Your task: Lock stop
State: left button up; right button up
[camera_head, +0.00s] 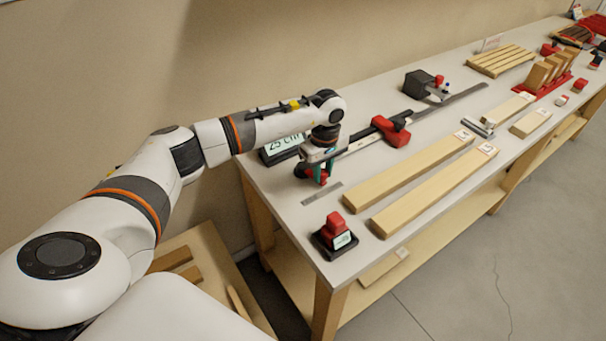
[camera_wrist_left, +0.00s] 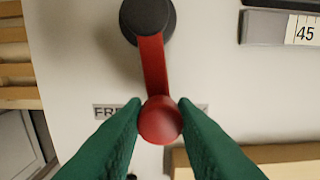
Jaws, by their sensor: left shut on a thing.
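A red lever (camera_wrist_left: 152,62) with a round red knob (camera_wrist_left: 160,121) turns on a dark round hub (camera_wrist_left: 147,18) in the left wrist view. My left gripper (camera_wrist_left: 161,118) has its green fingers on either side of the knob and is shut on it. In the head view my left gripper (camera_head: 318,176) is at the near left end of the bench, and it largely hides the lever. A label beginning "FRE" (camera_wrist_left: 108,112) lies behind the knob, its rest covered. A red and black block (camera_head: 391,131) sits on the long rail (camera_head: 362,142). My right gripper is not in view.
A "25 cm" display (camera_head: 285,146) stands behind my gripper. Long wooden boards (camera_head: 408,170) lie to the right on the bench. A red-topped black device (camera_head: 334,238) stands at the near edge. A dark grey machine (camera_head: 419,84) stands farther back by the rail.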

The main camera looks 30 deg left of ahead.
pick_arm(q)
jog(key=shift+w+d, duration=0.1)
jog(key=shift+w, duration=0.3)
jog(key=shift+w+f+b, duration=0.15)
jog(key=shift+w+b, duration=0.45)
jog(key=shift+b, duration=0.3)
jog(key=shift+w, duration=0.35)
jog(key=shift+w+b, duration=0.35)
jog(key=shift+b, duration=0.3)
